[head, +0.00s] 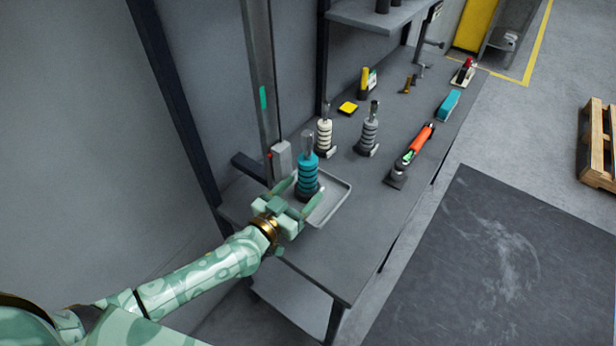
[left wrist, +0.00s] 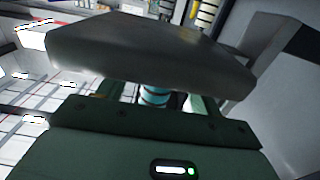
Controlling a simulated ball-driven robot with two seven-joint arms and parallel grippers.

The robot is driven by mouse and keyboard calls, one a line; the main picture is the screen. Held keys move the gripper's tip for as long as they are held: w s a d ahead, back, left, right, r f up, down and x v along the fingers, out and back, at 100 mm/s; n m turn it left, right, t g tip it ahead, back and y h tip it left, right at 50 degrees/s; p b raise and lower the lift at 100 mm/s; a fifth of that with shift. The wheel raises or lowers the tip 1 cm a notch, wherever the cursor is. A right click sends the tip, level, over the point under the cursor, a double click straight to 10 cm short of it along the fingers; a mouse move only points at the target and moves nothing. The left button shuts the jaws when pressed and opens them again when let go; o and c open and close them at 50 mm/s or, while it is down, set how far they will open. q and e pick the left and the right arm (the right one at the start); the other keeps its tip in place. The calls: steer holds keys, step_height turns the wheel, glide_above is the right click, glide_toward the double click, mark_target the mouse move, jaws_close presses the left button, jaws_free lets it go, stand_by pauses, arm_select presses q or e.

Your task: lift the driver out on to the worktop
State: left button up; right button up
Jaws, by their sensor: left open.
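A teal ribbed driver with a grey metal top (head: 307,177) stands upright at the left side of a shallow grey tray (head: 335,204) on the worktop (head: 325,259). My left gripper (head: 299,194) is open, with its fingers pointing at the driver's lower part. In the head view the driver shows between and just beyond the fingertips; whether they touch it I cannot tell. In the left wrist view a teal banded part of the driver (left wrist: 153,95) shows between the fingers, mostly hidden behind a dark grey slab. My right gripper is not in view.
Similar white (head: 324,135) and grey (head: 369,135) ribbed pieces stand behind the tray. An orange and green tool (head: 418,143) lies to the right. A grey post (head: 262,85) rises left of the driver. The worktop's near end is clear.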

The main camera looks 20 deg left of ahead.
mark_target(312, 176)
arm_select(q)
steer(key=x, duration=0.5)
steer(key=shift+w+r+b, duration=0.25)
steer(key=shift+r+b, duration=0.05)
steer(key=shift+b, duration=0.05)
steer(key=shift+s, duration=0.1)
steer(key=shift+c, duration=0.6)
jaws_close()
steer(key=shift+r, duration=0.15)
